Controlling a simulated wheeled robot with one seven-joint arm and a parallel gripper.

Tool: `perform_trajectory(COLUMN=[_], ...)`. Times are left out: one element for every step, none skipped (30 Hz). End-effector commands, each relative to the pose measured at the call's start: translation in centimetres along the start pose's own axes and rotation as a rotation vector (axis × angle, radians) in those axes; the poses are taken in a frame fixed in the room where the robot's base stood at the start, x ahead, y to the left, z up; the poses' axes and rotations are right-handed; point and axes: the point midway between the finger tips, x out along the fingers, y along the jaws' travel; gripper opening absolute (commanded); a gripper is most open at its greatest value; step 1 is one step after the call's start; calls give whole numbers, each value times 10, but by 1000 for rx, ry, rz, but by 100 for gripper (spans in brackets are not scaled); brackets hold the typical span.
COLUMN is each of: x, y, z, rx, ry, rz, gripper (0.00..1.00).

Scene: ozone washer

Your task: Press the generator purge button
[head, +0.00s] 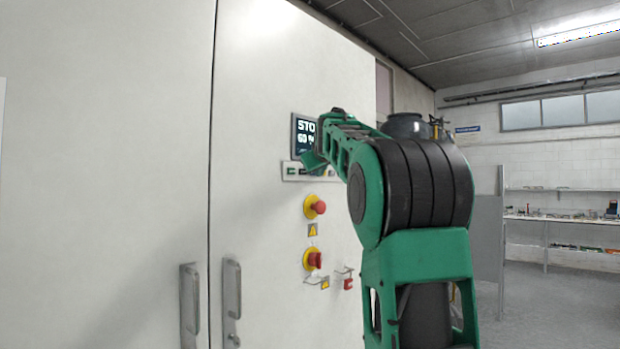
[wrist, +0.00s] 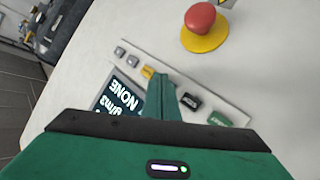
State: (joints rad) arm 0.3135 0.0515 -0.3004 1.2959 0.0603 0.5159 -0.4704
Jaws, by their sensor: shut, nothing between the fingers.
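The button strip (head: 308,172) is a pale bar on the white cabinet front, below the display (head: 303,135). In the wrist view the strip (wrist: 240,113) runs diagonally. It carries small grey buttons (wrist: 119,51), a yellow button (wrist: 148,72), a black button (wrist: 191,101) and a green button (wrist: 219,119). I cannot read which one is the purge button. My gripper (wrist: 159,80) is shut and empty, its tip over the strip beside the yellow button; contact cannot be told. In the head view my gripper (head: 313,160) is at the strip, partly covering the display.
A red emergency stop (wrist: 201,17) on a yellow base sits close to the strip. Below it in the head view are a red rotary switch (head: 313,260) and a red padlock (head: 348,284). Door handles (head: 231,288) stick out at lower left.

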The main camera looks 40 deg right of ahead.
Motion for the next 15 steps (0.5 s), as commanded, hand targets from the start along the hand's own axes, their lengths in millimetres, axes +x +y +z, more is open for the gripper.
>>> perform_trajectory(x=[0,1,1,1,2,2,2,2,3,3,3,3,4,4,4], y=[0,-1,-1,-1,-1,-2,-2,-2,-2,-2,-2,-3,-3,-3,-3], z=[0,0,-1,-1,-1,-1,-1,-2,-2,-2,-2,-2,-2,-2,-2], rx=[0,0,0,0,0,0,0,0,0,0,0,0,0,0,0], ry=[0,0,0,0,0,0,0,0,0,0,0,0,0,0,0], rz=[0,0,0,0,0,0,0,0,0,-1,-1,-1,-1,-1,-1], gripper=[0,0,0,0,0,0,0,0,0,0,0,0,0,0,0])
